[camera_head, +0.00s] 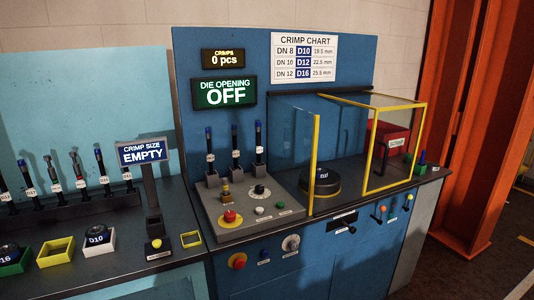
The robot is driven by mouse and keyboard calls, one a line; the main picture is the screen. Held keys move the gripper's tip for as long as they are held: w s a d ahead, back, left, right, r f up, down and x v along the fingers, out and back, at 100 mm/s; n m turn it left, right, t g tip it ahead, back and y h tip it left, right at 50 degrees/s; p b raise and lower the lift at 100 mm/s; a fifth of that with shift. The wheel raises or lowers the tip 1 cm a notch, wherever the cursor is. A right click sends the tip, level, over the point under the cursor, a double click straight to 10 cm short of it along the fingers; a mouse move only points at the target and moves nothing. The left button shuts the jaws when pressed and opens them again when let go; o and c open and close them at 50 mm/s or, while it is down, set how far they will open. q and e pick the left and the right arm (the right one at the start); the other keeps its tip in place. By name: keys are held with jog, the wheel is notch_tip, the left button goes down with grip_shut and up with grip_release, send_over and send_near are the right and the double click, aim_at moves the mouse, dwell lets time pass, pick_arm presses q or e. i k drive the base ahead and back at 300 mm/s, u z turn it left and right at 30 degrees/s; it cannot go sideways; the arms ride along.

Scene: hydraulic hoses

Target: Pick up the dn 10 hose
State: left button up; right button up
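Three black upright hose-like pieces with blue tops and small white labels stand in grey holders at the back of the machine's console: a left one (210,142), a middle one (235,140) and a right one (258,138). Their labels are too small to read, so I cannot tell which is the DN 10 hose. A crimp chart (303,59) on the blue panel lists DN 10 with D12. Neither of my grippers is in view.
Several labelled upright pieces stand in a dark rack (75,208) at left. A D10 die (97,235) sits in a white tray; a yellow tray (55,252) is beside it. A "Crimp size EMPTY" display (145,153) and a yellow-framed clear guard (316,165) rise from the bench.

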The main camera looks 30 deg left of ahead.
aim_at(235, 152)
jog(key=z, duration=0.4)
jog(key=i, duration=1.1)
jog(key=u, duration=0.35)
jog(key=i, duration=0.8)
jog(key=u, duration=0.8)
